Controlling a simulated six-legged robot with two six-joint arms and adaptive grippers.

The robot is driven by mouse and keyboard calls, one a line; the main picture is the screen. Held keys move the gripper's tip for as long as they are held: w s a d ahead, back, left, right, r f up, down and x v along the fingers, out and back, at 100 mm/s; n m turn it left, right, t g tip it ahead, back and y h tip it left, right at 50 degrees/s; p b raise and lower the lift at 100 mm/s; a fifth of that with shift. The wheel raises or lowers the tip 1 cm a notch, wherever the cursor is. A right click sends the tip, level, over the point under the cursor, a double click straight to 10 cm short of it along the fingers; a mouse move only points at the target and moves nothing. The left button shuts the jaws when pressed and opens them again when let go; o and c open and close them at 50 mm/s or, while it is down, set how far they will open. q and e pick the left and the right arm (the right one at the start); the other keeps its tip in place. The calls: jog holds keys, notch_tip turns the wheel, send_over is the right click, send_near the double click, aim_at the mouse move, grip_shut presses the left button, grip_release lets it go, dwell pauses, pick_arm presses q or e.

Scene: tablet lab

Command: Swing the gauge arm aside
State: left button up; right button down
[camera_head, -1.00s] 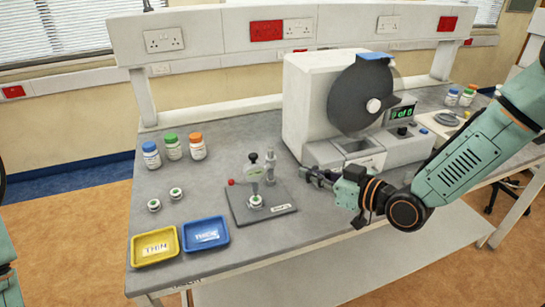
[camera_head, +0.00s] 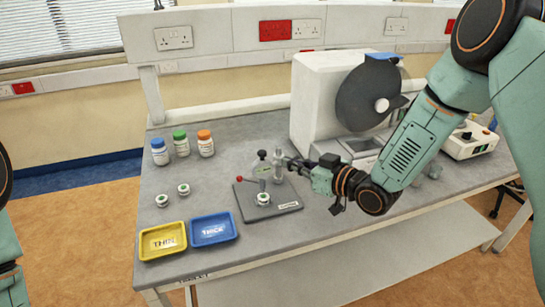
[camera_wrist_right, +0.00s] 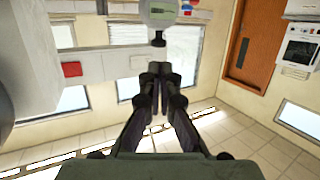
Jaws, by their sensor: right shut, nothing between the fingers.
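The gauge stands on a dark grey base plate (camera_head: 287,208) on the bench. Its gauge arm (camera_head: 262,168) stands at the middle of the plate, with a lever ending in a red knob (camera_head: 239,179) pointing left. A clear upright post (camera_head: 278,163) is right behind it. A small white and green disc (camera_head: 263,198) sits under the arm. My right gripper (camera_head: 291,163) is shut and empty, its tips close to the post; I cannot tell if they touch. The shut fingers (camera_wrist_right: 160,70) also show in the right wrist view. My left gripper is out of view.
A yellow THIN tray (camera_head: 146,252) and a blue THICK tray (camera_head: 231,219) lie at the front left. Two small discs (camera_head: 183,189) and several capped bottles (camera_head: 181,143) stand behind them. A white machine with a dark wheel (camera_head: 307,101) stands to the right.

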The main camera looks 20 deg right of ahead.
aim_at(264, 154)
jog(key=x, duration=0.5)
jog(key=shift+w+d+f+p, duration=0.1)
jog(key=shift+w+f+p, duration=0.05)
jog(key=shift+p, duration=0.15)
jog(key=shift+w+a, duration=0.5)
jog(key=shift+w, duration=0.1)
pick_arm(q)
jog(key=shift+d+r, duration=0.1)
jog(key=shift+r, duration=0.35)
pick_arm(e)
jog(key=shift+d+f, duration=0.1)
jog(key=shift+w+d, duration=0.1)
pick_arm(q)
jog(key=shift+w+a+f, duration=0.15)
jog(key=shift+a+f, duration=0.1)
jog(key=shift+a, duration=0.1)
pick_arm(e)
jog(key=shift+w+a+m+h, duration=0.1)
jog(key=shift+a+m+h, duration=0.2)
jog(key=shift+a+h, duration=0.15)
